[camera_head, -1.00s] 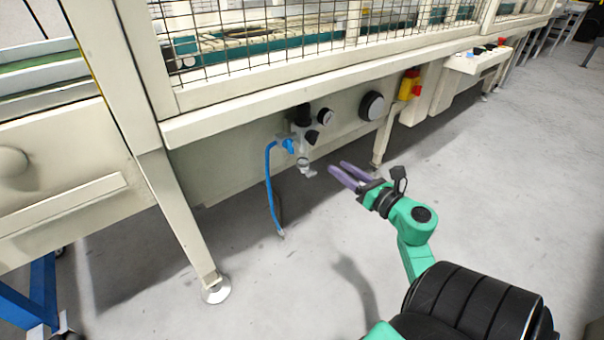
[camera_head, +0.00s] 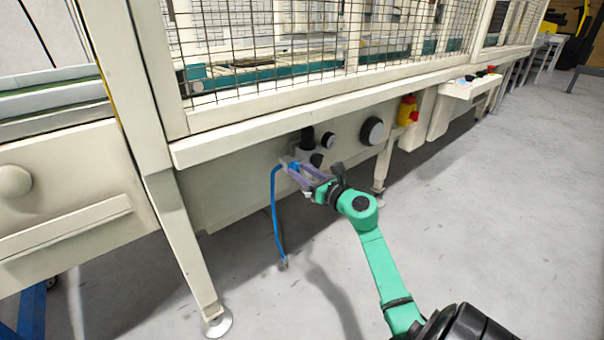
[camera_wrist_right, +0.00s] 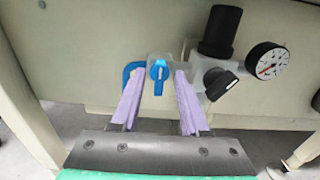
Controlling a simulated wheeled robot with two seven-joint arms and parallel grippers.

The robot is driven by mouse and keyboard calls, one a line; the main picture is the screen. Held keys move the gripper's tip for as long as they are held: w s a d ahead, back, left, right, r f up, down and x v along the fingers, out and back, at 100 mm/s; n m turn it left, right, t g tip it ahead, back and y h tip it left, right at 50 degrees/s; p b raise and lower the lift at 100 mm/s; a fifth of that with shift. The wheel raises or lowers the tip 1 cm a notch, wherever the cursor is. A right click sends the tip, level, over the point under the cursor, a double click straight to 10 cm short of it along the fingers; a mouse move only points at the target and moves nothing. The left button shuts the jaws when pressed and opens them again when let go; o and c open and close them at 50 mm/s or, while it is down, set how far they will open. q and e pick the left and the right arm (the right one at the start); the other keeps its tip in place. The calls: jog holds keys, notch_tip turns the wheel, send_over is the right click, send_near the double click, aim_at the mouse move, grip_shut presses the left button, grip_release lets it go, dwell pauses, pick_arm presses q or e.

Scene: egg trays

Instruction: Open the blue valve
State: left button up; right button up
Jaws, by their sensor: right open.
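The blue valve (camera_wrist_right: 159,74) shows in the right wrist view as a small blue handle, its lever pointing down, on a fitting under the machine. In the head view the blue valve is mostly hidden by the fingers. My right gripper (camera_head: 293,171) is open, its two purple fingers pointing at the valve. In the right wrist view the fingers of my right gripper (camera_wrist_right: 157,77) lie on either side of the blue handle, with gaps on both sides. I cannot tell how far past the handle the tips reach. My left gripper is not in view.
A black regulator (camera_wrist_right: 219,31), a pressure gauge (camera_wrist_right: 267,61) and a black knob (camera_wrist_right: 220,83) sit just right of the valve. A blue hose (camera_head: 275,215) hangs down at its left. The machine's lower beam (camera_head: 260,140) runs above. The floor below is clear.

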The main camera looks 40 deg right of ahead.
grip_shut()
